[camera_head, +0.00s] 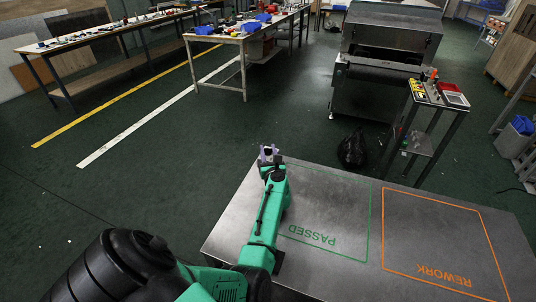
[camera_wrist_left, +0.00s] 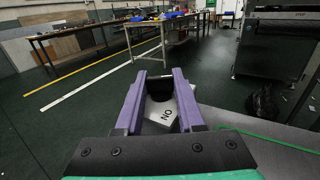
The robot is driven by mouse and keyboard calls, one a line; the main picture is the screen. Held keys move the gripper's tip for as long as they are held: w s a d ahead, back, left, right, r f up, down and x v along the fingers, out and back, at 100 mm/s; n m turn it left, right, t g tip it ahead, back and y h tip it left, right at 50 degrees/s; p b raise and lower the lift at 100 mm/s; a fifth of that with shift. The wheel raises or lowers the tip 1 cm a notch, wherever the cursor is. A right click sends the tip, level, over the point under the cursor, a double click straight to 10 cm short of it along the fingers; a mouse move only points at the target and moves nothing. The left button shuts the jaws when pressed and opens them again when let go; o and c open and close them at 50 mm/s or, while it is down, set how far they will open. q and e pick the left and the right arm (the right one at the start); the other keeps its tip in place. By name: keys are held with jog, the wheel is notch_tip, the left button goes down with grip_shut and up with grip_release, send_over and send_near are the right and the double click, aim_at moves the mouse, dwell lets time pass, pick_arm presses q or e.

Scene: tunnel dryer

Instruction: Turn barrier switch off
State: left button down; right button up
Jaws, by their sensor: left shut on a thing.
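My left gripper (camera_head: 268,153) is at the far left corner of the steel table, with its purple fingers pointing away from me. In the left wrist view the two purple fingers (camera_wrist_left: 160,78) stand on either side of a dark thing, likely the barrier switch (camera_wrist_left: 160,88), and are shut on it. My right gripper is not in view.
The steel table (camera_head: 330,180) has a green PASSED outline and an orange REWORK outline, both bare. A black bag (camera_head: 353,149) lies on the floor beyond it. A control stand (camera_head: 438,92) and the dryer (camera_head: 385,60) stand behind. Workbenches (camera_head: 235,38) are farther back.

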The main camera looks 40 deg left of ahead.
pick_arm(q)
jog(key=shift+n+g+y+b, duration=0.45)
jog(key=shift+n+g+y, duration=0.15)
jog(key=shift+g, duration=0.1)
jog(key=shift+r, duration=0.1)
jog(key=c, duration=0.5)
grip_release()
